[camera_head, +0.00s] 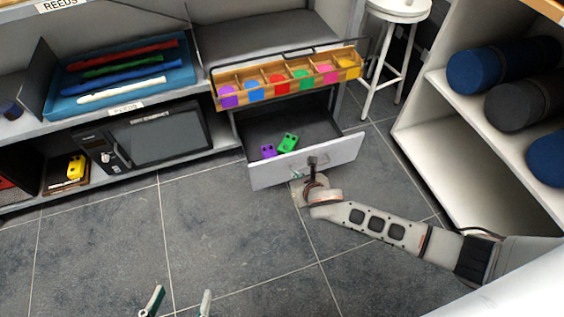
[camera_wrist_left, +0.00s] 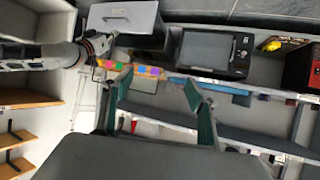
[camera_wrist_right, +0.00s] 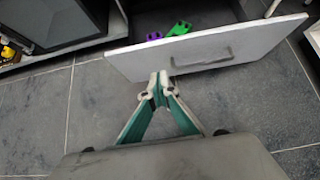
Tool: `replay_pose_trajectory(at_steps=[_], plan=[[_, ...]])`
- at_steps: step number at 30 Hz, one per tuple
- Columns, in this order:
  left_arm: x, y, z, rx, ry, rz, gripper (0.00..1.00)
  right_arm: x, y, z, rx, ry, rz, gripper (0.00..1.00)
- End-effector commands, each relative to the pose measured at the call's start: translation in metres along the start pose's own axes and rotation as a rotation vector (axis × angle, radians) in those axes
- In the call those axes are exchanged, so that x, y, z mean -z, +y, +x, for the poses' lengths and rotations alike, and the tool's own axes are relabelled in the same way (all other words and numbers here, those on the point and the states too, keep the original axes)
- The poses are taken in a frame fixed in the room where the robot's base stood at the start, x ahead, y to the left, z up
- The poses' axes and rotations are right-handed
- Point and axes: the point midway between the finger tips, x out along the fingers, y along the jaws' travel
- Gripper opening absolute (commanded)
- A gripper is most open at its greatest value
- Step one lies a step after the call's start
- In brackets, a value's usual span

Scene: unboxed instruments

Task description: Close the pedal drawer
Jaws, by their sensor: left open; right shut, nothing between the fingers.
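The pedal drawer (camera_head: 306,164) is pulled out below the bench, its light grey front facing the room. A purple pedal (camera_head: 268,151) and a green pedal (camera_head: 288,142) lie inside it. My right gripper (camera_head: 311,163) is at the drawer front, near its handle. In the right wrist view, the shut, empty fingertips (camera_wrist_right: 160,76) are just in front of or touching the drawer front (camera_wrist_right: 205,50), left of the dark handle (camera_wrist_right: 202,56); contact is unclear. My left gripper (camera_head: 180,300) is open and empty at the bottom edge of the head view, far from the drawer.
Above the drawer is an orange tray (camera_head: 290,84) with coloured round items in compartments. A black appliance (camera_head: 150,135) sits on the low shelf to the left. A white stool (camera_head: 397,50) stands behind right, near a shelf (camera_head: 425,130) of rolled bundles. The tiled floor in front is clear.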

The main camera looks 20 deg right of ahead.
Motion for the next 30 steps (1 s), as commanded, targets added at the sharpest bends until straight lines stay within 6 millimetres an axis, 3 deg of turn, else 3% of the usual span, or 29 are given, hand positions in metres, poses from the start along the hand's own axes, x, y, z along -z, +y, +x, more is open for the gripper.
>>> replay_pose_trajectory(at_steps=[1, 4, 12, 19, 30], plan=[[-0.005, 0.003, 0.002, -0.006, -0.004, -0.021, 0.58, 0.016, 0.0, 0.014, 0.0, 0.018, 0.003, 0.0], [0.006, 0.009, 0.005, -0.015, 0.029, -0.059, 0.58, 0.02, 0.001, 0.035, -0.001, 0.022, 0.004, 0.0], [-0.001, 0.045, 0.009, -0.071, 0.058, -0.324, 0.58, 0.016, 0.001, 0.084, -0.001, 0.019, 0.006, 0.0], [0.001, 0.059, 0.01, -0.089, 0.079, -0.45, 0.58, -0.012, 0.001, 0.101, -0.002, 0.009, 0.006, 0.0], [0.004, 0.062, 0.01, -0.095, 0.089, -0.49, 0.58, -0.023, 0.001, 0.106, -0.002, 0.004, 0.004, 0.0]])
